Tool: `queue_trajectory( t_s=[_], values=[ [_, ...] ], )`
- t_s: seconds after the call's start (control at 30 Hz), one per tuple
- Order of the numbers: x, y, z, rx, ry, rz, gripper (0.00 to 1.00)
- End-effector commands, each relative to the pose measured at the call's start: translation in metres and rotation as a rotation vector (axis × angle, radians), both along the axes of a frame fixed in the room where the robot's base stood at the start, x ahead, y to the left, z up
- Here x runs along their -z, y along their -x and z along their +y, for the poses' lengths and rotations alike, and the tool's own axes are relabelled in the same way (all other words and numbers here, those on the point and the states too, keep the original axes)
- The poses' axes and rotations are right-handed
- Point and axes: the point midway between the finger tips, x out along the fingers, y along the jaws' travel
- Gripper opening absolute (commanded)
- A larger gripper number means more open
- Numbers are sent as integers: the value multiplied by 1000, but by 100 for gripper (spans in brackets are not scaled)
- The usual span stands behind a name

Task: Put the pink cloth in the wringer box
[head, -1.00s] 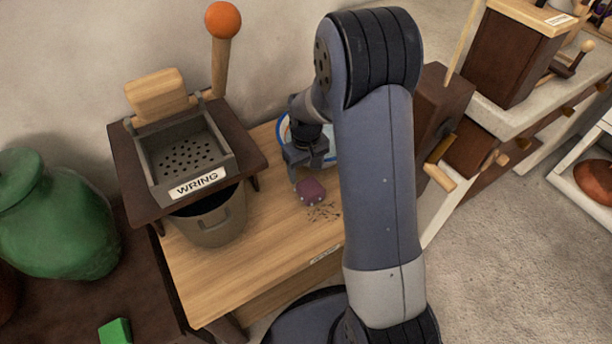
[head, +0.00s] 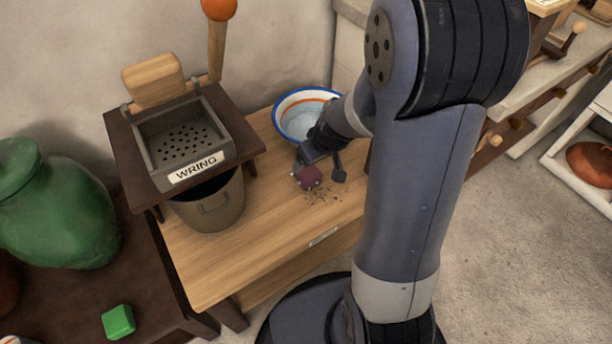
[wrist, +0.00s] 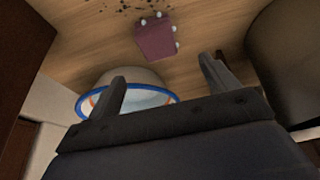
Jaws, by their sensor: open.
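The pink cloth (head: 308,178) shows as a small dull mauve-pink bundle with pale beads on the wooden table. It also shows in the wrist view (wrist: 155,40), just beyond my fingertips. The wringer box (head: 183,146) is a grey, open-topped tray with a perforated floor and a WRING label, on a dark stand at left. It looks empty. My gripper (head: 320,163) is at the cloth's upper right side in the head view. In the wrist view my gripper (wrist: 162,72) is open, with nothing between the fingers. I cannot tell whether a finger touches the cloth.
A white basin (head: 301,104) with blue and orange rim bands stands behind my gripper. A grey-brown bucket (head: 213,211) sits under the wringer stand. The wringer's lever has an orange knob (head: 218,8). Dark specks lie beside the cloth. The front of the table is clear.

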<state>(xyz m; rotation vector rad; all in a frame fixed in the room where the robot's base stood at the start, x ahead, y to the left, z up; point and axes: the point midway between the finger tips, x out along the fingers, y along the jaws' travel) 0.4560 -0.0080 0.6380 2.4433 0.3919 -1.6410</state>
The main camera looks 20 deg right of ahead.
Motion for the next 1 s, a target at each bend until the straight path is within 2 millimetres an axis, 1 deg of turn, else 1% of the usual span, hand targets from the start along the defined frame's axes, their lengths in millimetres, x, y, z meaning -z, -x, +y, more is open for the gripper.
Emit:
queue_trajectory(
  t_s=[0.2, 0.3, 0.47, 0.53, 0.7, 0.83, 1.0],
  values=[
    [32, -9, 2, 1, 3, -3, 82],
    [44, -14, 4, 2, 2, -5, 82],
    [53, -18, 5, 1, 3, -5, 82],
    [60, -20, 5, 2, 2, -5, 82],
    [88, -24, 5, 1, 2, -3, 82],
    [100, -31, 7, 2, 2, -5, 82],
    [102, -33, 8, 2, 2, -6, 82]
  ],
)
